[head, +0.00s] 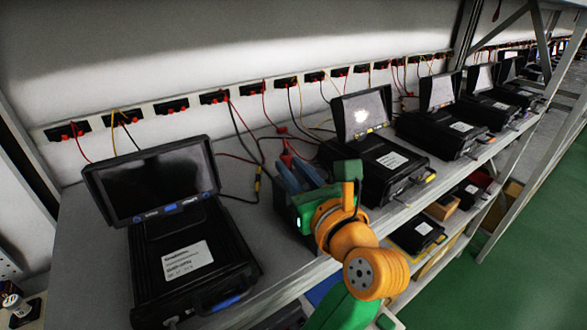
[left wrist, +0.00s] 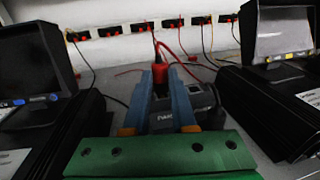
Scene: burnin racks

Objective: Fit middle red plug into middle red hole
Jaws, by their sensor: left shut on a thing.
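My left gripper (head: 286,160) reaches over the shelf between two black cases, its blue-grey fingers pointing at the back wall. It is shut on a red plug (left wrist: 159,73), upright between the fingertips in the left wrist view, with a red cable rising from it. In the head view the plug (head: 287,157) is small and partly hidden by the fingers. Black sockets with red fittings line the wall strip behind, including one socket (left wrist: 172,22) slightly right of the plug in the wrist view. The plug is apart from the wall. My right gripper is not in view.
An open black case with a screen (head: 165,185) stands left of my gripper, another (head: 362,115) right. A dark device (left wrist: 195,98) lies beneath the fingers in the wrist view. Loose red, black and yellow cables (head: 258,185) hang across the shelf (head: 85,225).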

